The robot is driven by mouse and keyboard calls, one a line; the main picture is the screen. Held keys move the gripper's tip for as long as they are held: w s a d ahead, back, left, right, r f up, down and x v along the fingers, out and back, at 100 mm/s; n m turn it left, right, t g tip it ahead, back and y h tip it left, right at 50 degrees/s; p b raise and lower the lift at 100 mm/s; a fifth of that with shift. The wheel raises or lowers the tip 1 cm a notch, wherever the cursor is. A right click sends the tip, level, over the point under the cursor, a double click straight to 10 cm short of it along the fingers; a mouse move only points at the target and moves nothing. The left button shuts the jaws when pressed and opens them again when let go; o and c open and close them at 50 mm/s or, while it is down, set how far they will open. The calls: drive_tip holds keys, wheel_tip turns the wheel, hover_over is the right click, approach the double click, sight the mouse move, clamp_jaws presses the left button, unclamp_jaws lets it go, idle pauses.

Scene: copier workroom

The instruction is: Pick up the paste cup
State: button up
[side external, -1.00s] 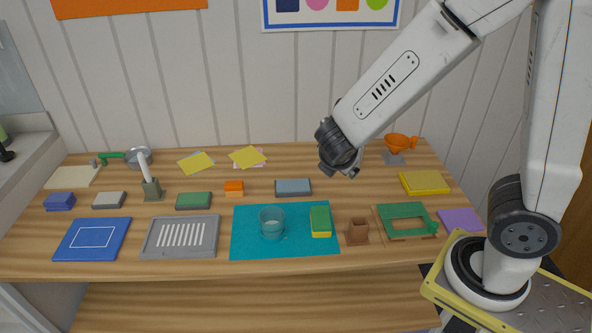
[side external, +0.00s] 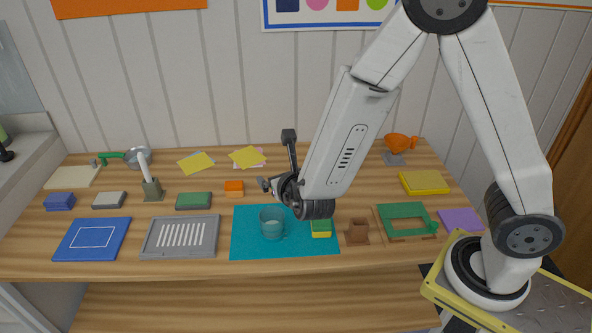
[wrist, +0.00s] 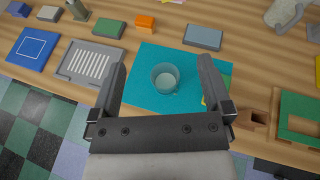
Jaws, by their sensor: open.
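The paste cup, a clear bluish cup (side external: 271,224) with a paler bottom or filling, stands upright on the teal mat (side external: 245,247). In the wrist view the cup (wrist: 165,78) lies between my two fingers as seen from above. My gripper (side external: 266,185) is open and empty, above the mat and near the cup, apart from it. Its dark fingers also show in the wrist view (wrist: 161,75). A green and yellow block (side external: 321,230) sits on the mat to the cup's right, partly hidden by my arm.
A small brown holder (side external: 358,232) and a green framed board (side external: 402,222) stand right of the mat. A grey slotted tray (side external: 180,252) lies left of it. A grey-blue block (wrist: 203,37) and an orange block (side external: 234,188) are behind. The mat left of the cup is clear.

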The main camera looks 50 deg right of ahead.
approach(276, 228)
drive_tip(key=w+f, duration=0.1)
drive_tip(key=w+d+f, duration=0.2)
drive_tip(key=w+f, duration=0.1)
drive_tip(key=shift+x, duration=3.9)
drive_tip(key=c, duration=1)
drive_tip(key=shift+r, duration=0.25)
drive_tip(key=shift+r, duration=0.85)
drive_tip(key=s+r, duration=0.3)
drive_tip(key=s, duration=0.1)
drive_tip(key=s+r, duration=0.4)
drive_tip(key=s, duration=0.1)
drive_tip(key=s+r, duration=0.4)
drive_tip(key=s, duration=0.1)
drive_tip(key=shift+d, duration=0.1)
